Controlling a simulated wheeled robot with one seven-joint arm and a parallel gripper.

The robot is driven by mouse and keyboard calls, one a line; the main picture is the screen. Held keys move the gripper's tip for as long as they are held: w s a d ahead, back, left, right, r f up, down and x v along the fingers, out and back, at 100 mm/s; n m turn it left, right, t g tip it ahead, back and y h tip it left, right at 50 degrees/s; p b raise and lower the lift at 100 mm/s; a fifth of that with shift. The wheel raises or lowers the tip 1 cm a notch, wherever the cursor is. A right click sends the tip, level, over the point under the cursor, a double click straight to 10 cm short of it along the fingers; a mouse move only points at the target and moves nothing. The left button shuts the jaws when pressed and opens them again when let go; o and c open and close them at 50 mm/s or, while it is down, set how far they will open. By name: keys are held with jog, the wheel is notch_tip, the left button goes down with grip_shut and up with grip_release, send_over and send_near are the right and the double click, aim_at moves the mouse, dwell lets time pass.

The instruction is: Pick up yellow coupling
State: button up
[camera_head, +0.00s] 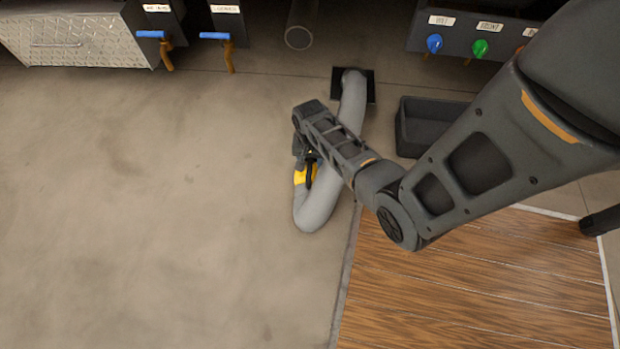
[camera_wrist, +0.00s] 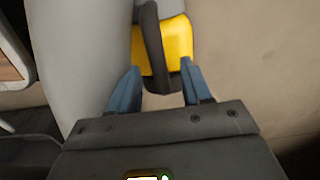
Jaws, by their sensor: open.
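The yellow coupling (camera_head: 301,176) is at the near end of a thick grey hose (camera_head: 319,203) on the floor. In the wrist view the coupling (camera_wrist: 176,42) is yellow with a dark handle (camera_wrist: 153,45) running across it. My gripper (camera_wrist: 157,75) is open, with its two blue-grey fingers pointing at the coupling, one on each side of the handle's lower end. I cannot tell whether the fingers touch it. In the head view my gripper (camera_head: 307,160) is over the coupling and partly hides it.
The hose runs back to a dark square floor plate (camera_head: 369,88). A dark open bin (camera_head: 424,130) stands right of it. Blue-handled taps (camera_head: 214,36) and coloured knobs (camera_head: 480,47) line the back. Wooden flooring (camera_head: 470,285) lies at lower right; the concrete floor at left is clear.

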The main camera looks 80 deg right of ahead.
jog(key=shift+c, duration=0.3)
grip_shut()
jog(key=shift+r, duration=0.1)
dwell(1.0)
